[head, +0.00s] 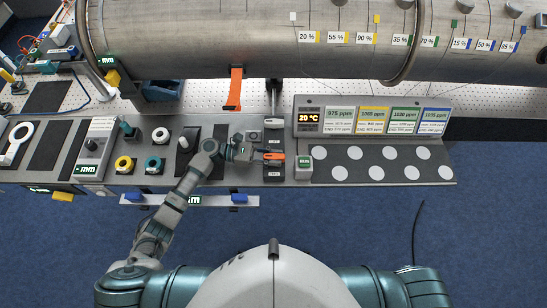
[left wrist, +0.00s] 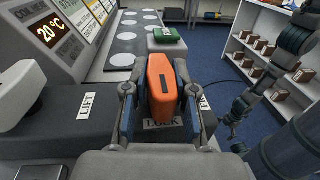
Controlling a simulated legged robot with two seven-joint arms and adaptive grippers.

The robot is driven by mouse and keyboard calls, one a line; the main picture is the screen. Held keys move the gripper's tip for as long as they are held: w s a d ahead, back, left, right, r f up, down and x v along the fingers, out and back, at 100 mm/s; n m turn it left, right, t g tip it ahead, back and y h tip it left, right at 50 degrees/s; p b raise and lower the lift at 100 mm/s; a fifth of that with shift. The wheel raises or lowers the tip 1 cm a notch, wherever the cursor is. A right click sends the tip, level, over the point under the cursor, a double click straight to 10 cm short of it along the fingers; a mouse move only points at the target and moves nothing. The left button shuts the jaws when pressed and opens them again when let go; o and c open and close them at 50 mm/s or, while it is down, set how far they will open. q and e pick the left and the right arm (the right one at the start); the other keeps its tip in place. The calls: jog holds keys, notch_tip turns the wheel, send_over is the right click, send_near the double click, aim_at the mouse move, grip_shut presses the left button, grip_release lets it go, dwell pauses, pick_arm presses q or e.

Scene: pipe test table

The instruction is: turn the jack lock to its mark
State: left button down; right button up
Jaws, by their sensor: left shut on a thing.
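The jack lock is an orange handle (head: 273,156) on a dark block at the front of the bench, and it fills the middle of the left wrist view (left wrist: 162,90). Its top has a short dark mark. A LOCK label (left wrist: 162,125) lies in front of it, and another label to its right is partly hidden by a finger. My left gripper (head: 262,154) is closed around the handle, with one finger on each side in the left wrist view. No turning mark can be made out clearly. My right gripper cannot be made out.
A pale lever (left wrist: 36,100) and a LIFT label (left wrist: 88,105) are left of the lock in the wrist view. A green-topped box (head: 304,164) stands close to its right. A display panel (head: 310,118) and white-circled board (head: 340,173) lie beyond. The large pipe (head: 200,40) spans the back.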

aim_at(274, 155)
dwell(0.3)
pick_arm(q)
jog(key=c, duration=0.9)
grip_release()
jog(key=shift+w, duration=0.1)
pick_arm(e)
jog(key=shift+d, duration=0.25)
jog(key=shift+d, duration=0.1)
pick_arm(q)
notch_tip(274, 155, up, 10)
jog(key=shift+f, duration=0.1)
pick_arm(e)
jog(key=shift+a, duration=0.2)
jog(key=shift+s, duration=0.1)
